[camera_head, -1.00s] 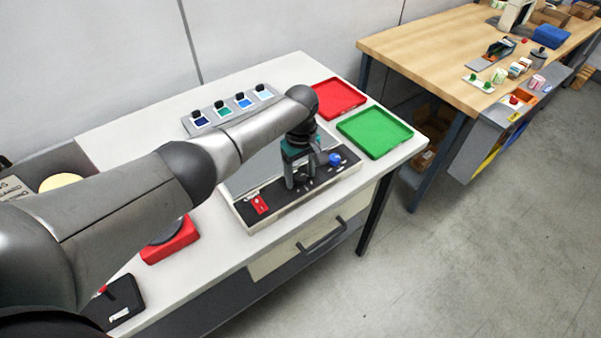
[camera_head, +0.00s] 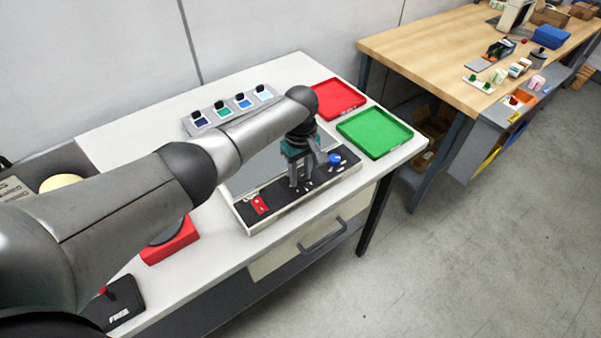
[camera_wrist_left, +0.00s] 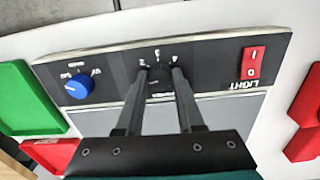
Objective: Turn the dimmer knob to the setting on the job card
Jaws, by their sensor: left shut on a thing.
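The black control panel (camera_head: 330,180) runs along the front of the light box on the white bench. My left gripper (camera_head: 300,184) points down at the middle of the panel. In the left wrist view, my left gripper (camera_wrist_left: 159,76) is shut on the dark dimmer knob (camera_wrist_left: 158,84), with one finger on each side and white scale marks around it. The fingers hide part of the knob, so its exact setting is hard to read. A blue knob (camera_wrist_left: 78,87) and a red light switch (camera_wrist_left: 251,63) sit on either side. No readable job card shows. My right gripper is not in view.
A red tray (camera_head: 338,98) and a green tray (camera_head: 374,133) lie at the bench's right end. A grey rack of colour samples (camera_head: 230,108) stands behind the light box. A wooden table (camera_head: 440,60) stands at right.

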